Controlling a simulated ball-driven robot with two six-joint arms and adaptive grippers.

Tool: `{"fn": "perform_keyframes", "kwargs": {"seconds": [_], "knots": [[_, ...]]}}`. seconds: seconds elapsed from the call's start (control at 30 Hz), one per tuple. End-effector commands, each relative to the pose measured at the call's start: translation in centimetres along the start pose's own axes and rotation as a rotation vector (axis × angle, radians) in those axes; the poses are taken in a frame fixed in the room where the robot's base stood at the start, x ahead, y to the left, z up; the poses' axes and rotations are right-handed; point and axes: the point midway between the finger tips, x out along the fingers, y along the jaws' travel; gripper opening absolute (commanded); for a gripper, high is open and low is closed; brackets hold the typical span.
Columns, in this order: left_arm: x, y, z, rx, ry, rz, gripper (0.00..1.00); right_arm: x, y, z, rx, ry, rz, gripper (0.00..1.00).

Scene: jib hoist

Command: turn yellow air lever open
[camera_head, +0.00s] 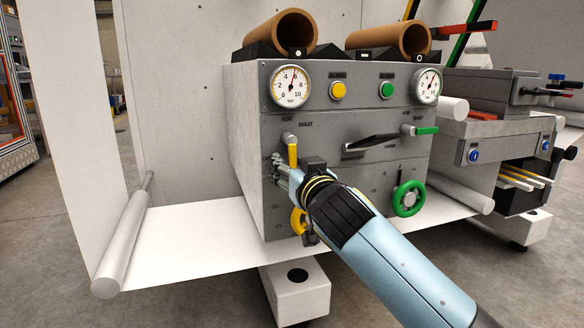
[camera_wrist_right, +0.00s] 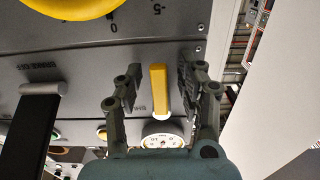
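The yellow air lever (camera_head: 292,155) is on the left of the grey panel, below the AIR and SHUT labels. It hangs down from its pale pivot. My right gripper (camera_head: 281,166) is at the panel by the lever's lower part. In the right wrist view, the yellow lever (camera_wrist_right: 159,88) stands between the two fingers of my right gripper (camera_wrist_right: 160,82). The fingers are apart, with a visible gap on each side of the lever. My left gripper is not in view.
A yellow handwheel (camera_head: 298,222) is partly hidden below my right gripper. A black handle (camera_head: 372,143), a green lever (camera_head: 426,131) and a green handwheel (camera_head: 408,198) are to the right. Gauges (camera_head: 290,86) and yellow and green buttons (camera_head: 338,90) sit above.

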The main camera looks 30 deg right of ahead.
Motion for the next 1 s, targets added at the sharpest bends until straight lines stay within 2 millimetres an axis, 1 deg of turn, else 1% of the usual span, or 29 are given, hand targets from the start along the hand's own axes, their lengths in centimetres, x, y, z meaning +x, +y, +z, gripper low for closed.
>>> {"fn": "perform_keyframes", "kwargs": {"seconds": [0.17, 0.27, 0.5, 0.6, 0.7, 0.83, 1.0], "knots": [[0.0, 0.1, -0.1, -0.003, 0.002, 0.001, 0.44, -0.5, 0.0, -0.1, -0.001, 0.001, 0.0, 0.38], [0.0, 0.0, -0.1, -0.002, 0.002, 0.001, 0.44, -1.8, 0.0, 0.0, 0.001, 0.0, -0.001, 0.38], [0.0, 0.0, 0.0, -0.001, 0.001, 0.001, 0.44, -7.2, 0.0, 0.1, 0.001, -0.003, 0.001, 0.38], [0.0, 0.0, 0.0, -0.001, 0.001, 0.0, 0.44, -9.2, 0.0, 0.1, 0.001, -0.003, 0.001, 0.38], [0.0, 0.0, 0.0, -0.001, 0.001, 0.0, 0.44, -10.7, 0.0, 0.1, 0.001, -0.003, 0.0, 0.38], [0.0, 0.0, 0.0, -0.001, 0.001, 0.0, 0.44, -11.8, 0.0, 0.1, 0.0, -0.001, 0.001, 0.38], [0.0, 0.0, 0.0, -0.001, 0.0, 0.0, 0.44, -12.1, 0.0, 0.0, 0.0, 0.0, 0.0, 0.38]]}}
